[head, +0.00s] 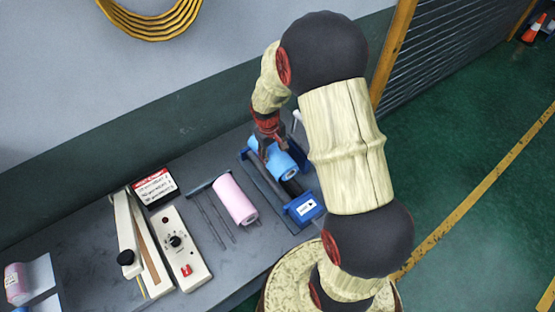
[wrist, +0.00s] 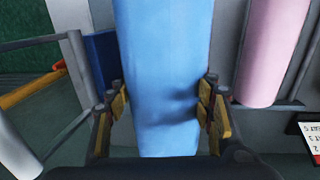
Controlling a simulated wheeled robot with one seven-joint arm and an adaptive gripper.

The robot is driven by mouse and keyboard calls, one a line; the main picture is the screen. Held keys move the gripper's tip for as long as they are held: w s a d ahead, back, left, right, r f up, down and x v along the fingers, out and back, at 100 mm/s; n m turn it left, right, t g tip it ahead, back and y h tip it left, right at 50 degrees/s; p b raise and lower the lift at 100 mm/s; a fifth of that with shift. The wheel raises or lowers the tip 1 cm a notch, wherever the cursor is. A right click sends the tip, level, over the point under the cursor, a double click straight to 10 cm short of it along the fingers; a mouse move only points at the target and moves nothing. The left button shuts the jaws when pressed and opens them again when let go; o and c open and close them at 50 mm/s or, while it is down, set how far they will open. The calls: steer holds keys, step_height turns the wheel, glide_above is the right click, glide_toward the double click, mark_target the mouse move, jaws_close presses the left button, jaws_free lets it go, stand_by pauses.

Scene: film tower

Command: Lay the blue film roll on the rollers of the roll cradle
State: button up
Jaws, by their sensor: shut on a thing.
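The blue film roll (head: 281,163) is over the roll cradle in the head view, lying lengthwise along it toward the far end. The blue roll cradle (head: 304,209) stands on the bench, and a dark roller (head: 292,187) shows past the roll's near end. I cannot tell whether the roll touches the rollers. My gripper (head: 266,140) is shut on the roll from above. In the wrist view my gripper (wrist: 166,104) has a finger on each side of the blue roll (wrist: 163,50). A blue piece of the cradle (wrist: 101,58) shows left of it.
A pink roll (head: 235,198) lies on a rack with thin rods, left of the cradle. A control box (head: 181,250), a long-armed sealer (head: 138,240) and a red-and-white sign (head: 153,186) stand farther left on the grey bench (head: 85,225). A wall rises behind.

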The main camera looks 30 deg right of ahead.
steer(key=shift+f+b, duration=1.95)
steer(key=shift+f, duration=0.85)
steer(key=shift+f+b, duration=0.6)
steer(key=shift+f, duration=0.35)
steer(key=shift+r, duration=0.2)
steer(key=shift+r+p, duration=0.55)
steer(key=shift+r, duration=0.05)
steer(key=shift+f+b, duration=0.35)
steer(key=shift+f, duration=0.2)
stand_by(1.6)
steer(key=shift+r+p, duration=0.35)
steer(key=shift+r, duration=0.2)
stand_by(0.8)
